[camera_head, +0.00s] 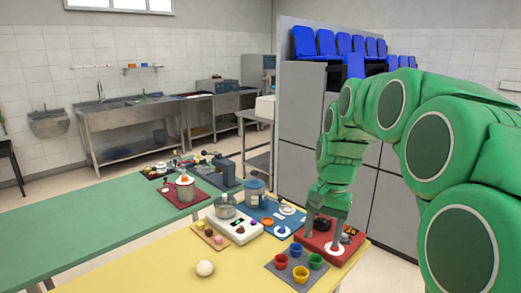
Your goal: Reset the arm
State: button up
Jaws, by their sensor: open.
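My green arm comes in from the right edge, arches over and reaches down to the right part of the yellow table (190,255). My gripper (322,226), at its lower end, is open and low over a red board (337,256). A dark rounded object (321,224) and a small white round piece (334,247) are on that board, close to my gripper. I cannot tell whether the gripper touches anything; its fingertips are small and partly lost against the board's objects.
A white ball (205,268) lies on the yellow table. A blue board (268,214) and a white tray (236,227) are left of my gripper. Grey cabinets (303,135) stand behind. The green table (80,225) is mostly clear.

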jog(key=s+f+n, duration=0.2)
jog(key=s+f, duration=0.1)
jog(key=s, duration=1.3)
jog(key=s+f+n+h, duration=0.1)
jog(key=s+f+n, duration=0.2)
jog(key=s, duration=1.2)
jog(key=shift+s+f+g, duration=0.15)
jog(key=shift+s+g, duration=0.2)
jog(key=shift+g, duration=0.05)
jog(key=shift+w+d, duration=0.1)
